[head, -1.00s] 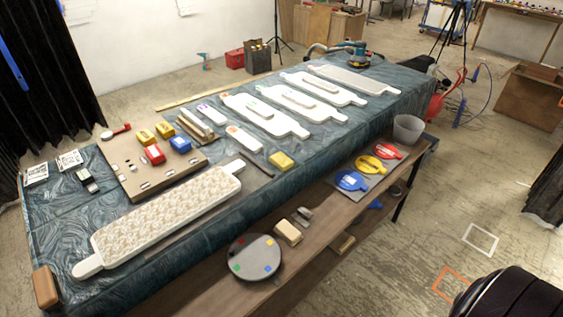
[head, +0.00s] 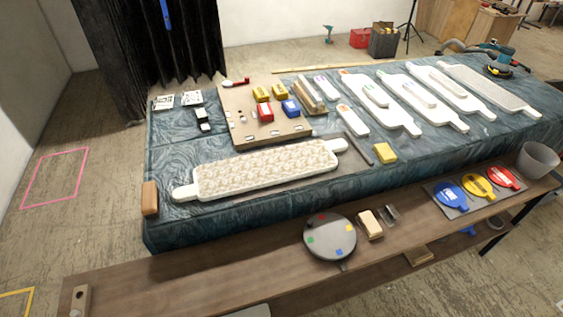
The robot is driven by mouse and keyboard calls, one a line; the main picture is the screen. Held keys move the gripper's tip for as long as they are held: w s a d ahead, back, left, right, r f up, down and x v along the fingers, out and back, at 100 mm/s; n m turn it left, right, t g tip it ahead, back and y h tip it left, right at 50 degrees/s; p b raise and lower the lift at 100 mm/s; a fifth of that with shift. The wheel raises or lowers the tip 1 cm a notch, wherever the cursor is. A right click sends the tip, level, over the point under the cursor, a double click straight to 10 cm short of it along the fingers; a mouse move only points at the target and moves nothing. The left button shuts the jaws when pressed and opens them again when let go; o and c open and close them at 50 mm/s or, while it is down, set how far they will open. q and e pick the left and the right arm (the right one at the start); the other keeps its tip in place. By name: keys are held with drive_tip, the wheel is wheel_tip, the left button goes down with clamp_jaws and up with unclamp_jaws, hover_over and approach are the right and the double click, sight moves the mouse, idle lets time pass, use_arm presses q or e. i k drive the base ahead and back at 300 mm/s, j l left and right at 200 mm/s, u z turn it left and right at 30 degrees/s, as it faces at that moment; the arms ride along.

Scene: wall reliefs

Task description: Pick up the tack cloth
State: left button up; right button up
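A small yellow folded-looking piece (head: 385,153) lies near the front edge of the blue-draped table (head: 240,222), right of the patterned relief panel (head: 265,168). It may be the tack cloth, but it is too small to be sure. A dark narrow bar (head: 358,149) lies just to its left, apart from it. Neither of my grippers is in view.
A wooden bench (head: 185,270) runs along the table front, bearing a grey disc (head: 330,238), a tan block (head: 370,225), coloured paddles and a grey bucket (head: 538,160). A brown board (head: 245,118) holds yellow, red and blue blocks.

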sight(382, 151)
drive_tip(key=l+u, duration=0.2)
drive_tip(key=u, duration=0.4)
drive_tip(key=l+u, duration=0.2)
drive_tip(key=l, duration=0.2)
drive_tip(key=k+l+u, duration=0.2)
drive_tip(key=l, duration=0.2)
drive_tip(key=k+l+u, duration=0.2)
drive_tip(key=l, duration=0.2)
drive_tip(key=l+u, duration=0.15)
drive_tip(key=l, duration=0.2)
